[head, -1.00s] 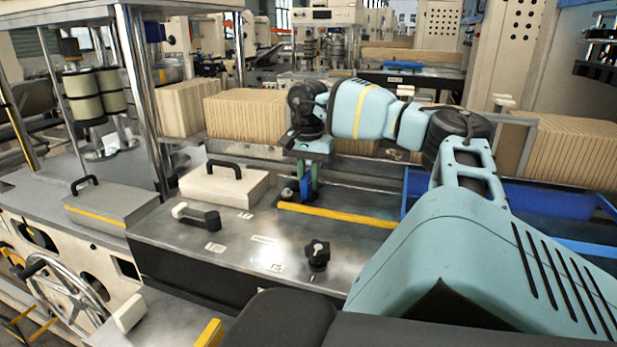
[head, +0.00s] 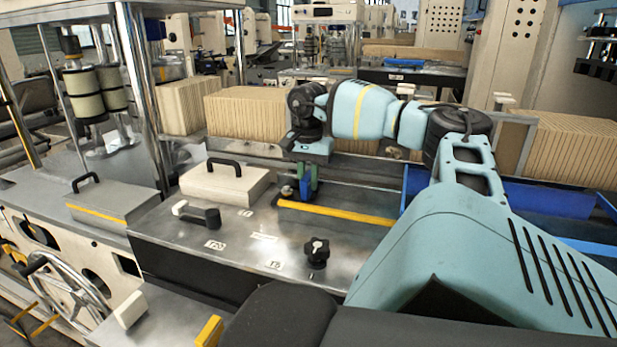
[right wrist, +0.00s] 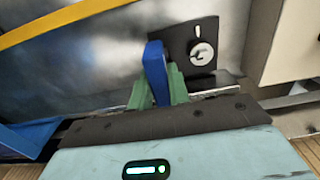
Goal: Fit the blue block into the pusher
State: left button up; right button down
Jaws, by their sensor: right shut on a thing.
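The blue block (right wrist: 156,70) is upright between the green fingers of my right gripper (right wrist: 158,88) in the right wrist view. In the head view the right gripper (head: 308,183) points down at the metal deck, shut on the blue block (head: 304,188). A dark square plate with a round metal knob (right wrist: 200,48) is just beyond the block in the right wrist view; it may be the pusher. I cannot tell whether the block touches it. In the head view a small dark knob (head: 287,192) shows left of the fingers. My left gripper is not in view.
A yellow bar (head: 337,213) lies on the deck (head: 235,245) right of the gripper. A white box with a black handle (head: 224,185), a black lever (head: 198,215) and a black knob (head: 316,252) are nearby. Stacked brown sheets (head: 245,118) stand behind.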

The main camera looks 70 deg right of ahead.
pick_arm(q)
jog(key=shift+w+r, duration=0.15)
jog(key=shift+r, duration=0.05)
pick_arm(e)
jog(key=shift+f, duration=0.55)
dwell(1.2)
jog(key=c, duration=1.3)
grip_release()
jog(key=shift+o, duration=0.2)
notch_tip(320, 180, up, 6)
jog(key=shift+r+b, duration=0.2)
jog(key=shift+b, duration=0.9)
jog(key=shift+r, duration=0.55)
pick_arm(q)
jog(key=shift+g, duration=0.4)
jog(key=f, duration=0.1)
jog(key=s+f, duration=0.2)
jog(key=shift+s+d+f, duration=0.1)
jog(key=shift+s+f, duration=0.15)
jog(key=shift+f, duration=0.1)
pick_arm(e)
jog(key=shift+r, duration=0.15)
